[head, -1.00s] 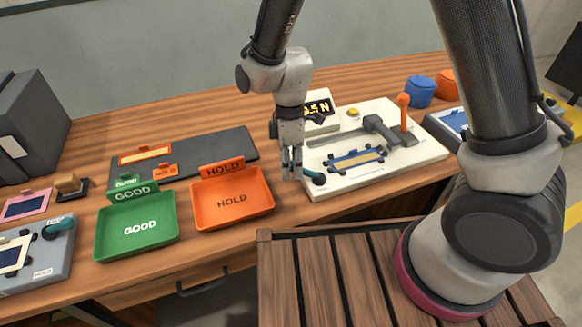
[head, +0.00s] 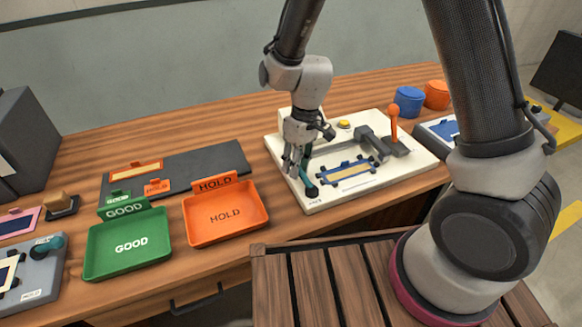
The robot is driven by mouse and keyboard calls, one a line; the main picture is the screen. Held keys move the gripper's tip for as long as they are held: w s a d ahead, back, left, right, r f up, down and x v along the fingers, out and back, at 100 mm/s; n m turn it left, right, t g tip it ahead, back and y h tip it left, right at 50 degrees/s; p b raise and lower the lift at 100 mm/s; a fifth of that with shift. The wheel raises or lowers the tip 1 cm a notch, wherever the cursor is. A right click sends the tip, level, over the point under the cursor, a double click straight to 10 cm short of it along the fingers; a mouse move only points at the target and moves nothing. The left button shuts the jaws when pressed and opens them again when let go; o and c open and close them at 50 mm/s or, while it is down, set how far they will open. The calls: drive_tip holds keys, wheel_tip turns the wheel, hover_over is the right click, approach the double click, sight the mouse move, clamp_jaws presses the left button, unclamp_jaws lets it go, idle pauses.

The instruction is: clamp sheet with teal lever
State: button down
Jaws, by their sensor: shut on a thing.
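The white board (head: 400,172) carries a sheet (head: 348,171), cream with blue edging, lying flat in its middle. The teal lever (head: 305,172) is at the board's front left corner, beside the sheet's left end, with a dark round end (head: 311,191) at the front. My gripper (head: 297,170) is over that corner, shut on the teal lever; its fingers hide part of the lever. I cannot tell whether the lever presses on the sheet.
An orange-knobbed handle (head: 393,125) stands at the board's right. Left of the board are an orange HOLD tray (head: 226,220) and a green GOOD tray (head: 128,250). A grey plate with another teal knob (head: 48,246) is far left. Blue (head: 409,101) and orange pots (head: 437,95) stand behind.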

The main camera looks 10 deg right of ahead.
drive_tip(key=shift+w+d+m, duration=0.35)
drive_tip(key=shift+d+m, duration=0.15)
drive_tip(key=shift+m, duration=0.5)
drive_tip(key=c, duration=1.2)
unclamp_jaws()
drive_tip(key=shift+d, duration=0.1)
drive_tip(key=r, duration=0.4)
drive_tip(key=d+r, duration=0.1)
drive_tip(key=r, duration=0.3)
drive_tip(key=w+d+r, duration=0.1)
drive_tip(key=r, duration=0.2)
drive_tip(key=shift+r, duration=0.4)
